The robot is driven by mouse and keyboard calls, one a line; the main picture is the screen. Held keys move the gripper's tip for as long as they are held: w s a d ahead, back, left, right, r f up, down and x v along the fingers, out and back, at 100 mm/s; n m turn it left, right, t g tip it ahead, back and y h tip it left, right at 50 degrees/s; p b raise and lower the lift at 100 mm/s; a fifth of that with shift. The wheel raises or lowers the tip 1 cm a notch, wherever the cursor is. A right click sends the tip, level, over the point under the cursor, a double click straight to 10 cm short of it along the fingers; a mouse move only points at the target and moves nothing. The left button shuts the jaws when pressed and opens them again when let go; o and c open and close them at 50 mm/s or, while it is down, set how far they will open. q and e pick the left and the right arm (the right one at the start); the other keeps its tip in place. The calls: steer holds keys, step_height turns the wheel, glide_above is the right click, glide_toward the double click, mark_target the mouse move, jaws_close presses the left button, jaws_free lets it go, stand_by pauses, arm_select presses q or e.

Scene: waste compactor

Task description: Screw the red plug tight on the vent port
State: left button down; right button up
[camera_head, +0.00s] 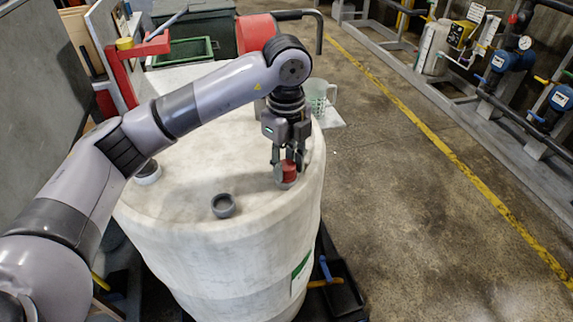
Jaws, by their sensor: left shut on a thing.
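A large white drum (250,245) stands in the middle of the view. The red plug (288,171) is at the right side of its top, over a grey port that is mostly hidden. My left gripper (288,160) points down and is shut on the red plug. I cannot tell how far the plug sits in the port. An open dark grey port ring (223,206) is near the front of the drum top, apart from the gripper. My right gripper is not in view.
A clear measuring jug (319,97) stands behind the drum. A red frame (128,66) and a green crate (183,52) are at the back left. Pipes with blue pumps (505,62) line the far right. The floor between the drum and the pipes is clear.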

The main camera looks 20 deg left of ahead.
arm_select(q)
steer(key=m+b, duration=0.1)
steer(key=m, duration=0.2)
steer(key=shift+f+b, duration=0.2)
steer(key=shift+b, duration=0.1)
steer(key=shift+r+m, duration=0.15)
steer(key=shift+m, duration=0.95)
steer(key=m+b, duration=0.1)
steer(key=m, duration=0.1)
steer(key=shift+m+b, duration=0.3)
steer(key=shift+m, duration=1.2)
